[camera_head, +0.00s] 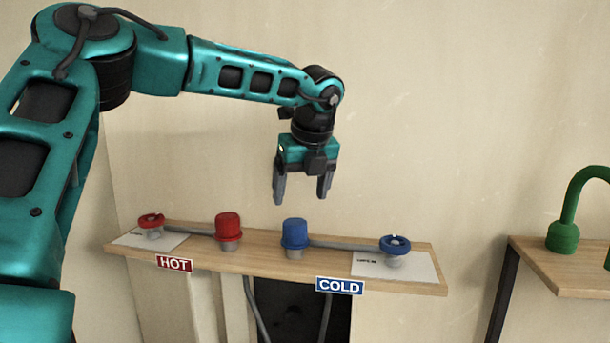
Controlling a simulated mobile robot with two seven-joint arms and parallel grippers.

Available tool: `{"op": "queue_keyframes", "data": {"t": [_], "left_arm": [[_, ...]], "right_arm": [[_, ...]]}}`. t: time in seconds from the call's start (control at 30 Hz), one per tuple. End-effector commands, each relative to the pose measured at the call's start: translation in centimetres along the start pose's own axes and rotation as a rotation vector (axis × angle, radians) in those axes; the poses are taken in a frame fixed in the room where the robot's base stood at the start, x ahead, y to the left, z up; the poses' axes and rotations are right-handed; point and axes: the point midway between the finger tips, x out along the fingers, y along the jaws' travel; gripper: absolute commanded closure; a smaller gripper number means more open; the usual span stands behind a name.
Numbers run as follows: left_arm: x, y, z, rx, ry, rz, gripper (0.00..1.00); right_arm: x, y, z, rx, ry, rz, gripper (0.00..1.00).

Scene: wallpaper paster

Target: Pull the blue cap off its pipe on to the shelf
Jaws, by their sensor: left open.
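The blue cap (295,233) sits upright on top of a short grey pipe stub (295,253) on the wooden shelf (270,264). My left gripper (300,197) points down above the blue cap, with its fingers apart and nothing between them. A gap shows between the fingertips and the cap. A blue COLD sign (340,286) is on the shelf's front edge below and right of the cap. My right gripper is not in view.
A red cap (228,226) stands left of the blue one. A red valve wheel (151,221) and a blue valve wheel (395,244) stand near the shelf ends, beside papers. A green curved pipe (565,220) stands on another shelf at right.

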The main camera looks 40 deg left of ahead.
Motion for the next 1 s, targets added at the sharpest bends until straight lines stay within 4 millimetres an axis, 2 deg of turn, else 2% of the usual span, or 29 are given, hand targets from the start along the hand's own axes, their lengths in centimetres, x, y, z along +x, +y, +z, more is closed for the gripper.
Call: {"op": "queue_keyframes", "data": {"t": [0.1,0.3,0.5,0.7,0.93,1.0], "left_arm": [[2.6,0.1,0.0,0.001,0.005,0.003,0.18],[6.3,0.1,0.0,0.000,0.004,0.002,0.18],[8.7,0.0,0.0,0.001,0.004,0.000,0.18],[9.5,0.0,0.0,0.001,0.001,-0.001,0.18],[9.5,0.0,0.0,0.000,0.001,-0.001,0.18],[9.5,0.0,0.0,0.000,0.001,-0.001,0.25]], "right_arm": [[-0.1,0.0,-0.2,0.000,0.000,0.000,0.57],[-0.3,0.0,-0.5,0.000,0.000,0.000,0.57],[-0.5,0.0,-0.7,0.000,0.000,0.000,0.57],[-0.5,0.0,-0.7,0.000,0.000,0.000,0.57],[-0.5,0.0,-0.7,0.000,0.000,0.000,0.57],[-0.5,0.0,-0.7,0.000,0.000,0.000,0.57]]}}
